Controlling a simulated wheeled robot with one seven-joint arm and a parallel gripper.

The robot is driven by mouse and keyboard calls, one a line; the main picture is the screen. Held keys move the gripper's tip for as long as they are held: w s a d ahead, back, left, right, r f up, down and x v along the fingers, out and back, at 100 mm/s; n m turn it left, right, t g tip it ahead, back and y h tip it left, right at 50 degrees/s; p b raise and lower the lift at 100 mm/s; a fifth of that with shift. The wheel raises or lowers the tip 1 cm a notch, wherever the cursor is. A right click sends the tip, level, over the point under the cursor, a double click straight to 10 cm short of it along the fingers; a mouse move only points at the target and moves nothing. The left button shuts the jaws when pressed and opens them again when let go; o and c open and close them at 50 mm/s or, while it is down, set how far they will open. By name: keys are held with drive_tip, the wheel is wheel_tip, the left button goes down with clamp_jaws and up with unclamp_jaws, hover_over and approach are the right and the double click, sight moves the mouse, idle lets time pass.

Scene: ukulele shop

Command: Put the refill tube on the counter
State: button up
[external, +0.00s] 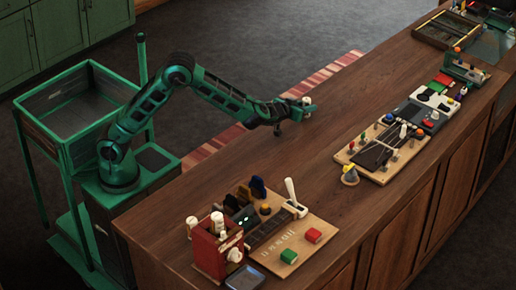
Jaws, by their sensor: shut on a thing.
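My gripper (309,108) is at the end of the outstretched green and black arm.
A wooden board (270,262) with a red box (213,250), blocks and a white lever stands at the near end. The middle of the counter is clear.

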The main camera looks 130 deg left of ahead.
drive_tip(key=o, duration=1.1)
drive_tip(key=shift+f, duration=0.1)
drive_tip(key=shift+c, duration=0.2)
drive_tip(key=shift+d+r, duration=0.1)
drive_tip(key=shift+r, duration=0.1)
drive_tip(key=v, duration=1.1)
drive_tip(key=shift+d+r, duration=0.1)
drive_tip(key=shift+d, duration=0.3)
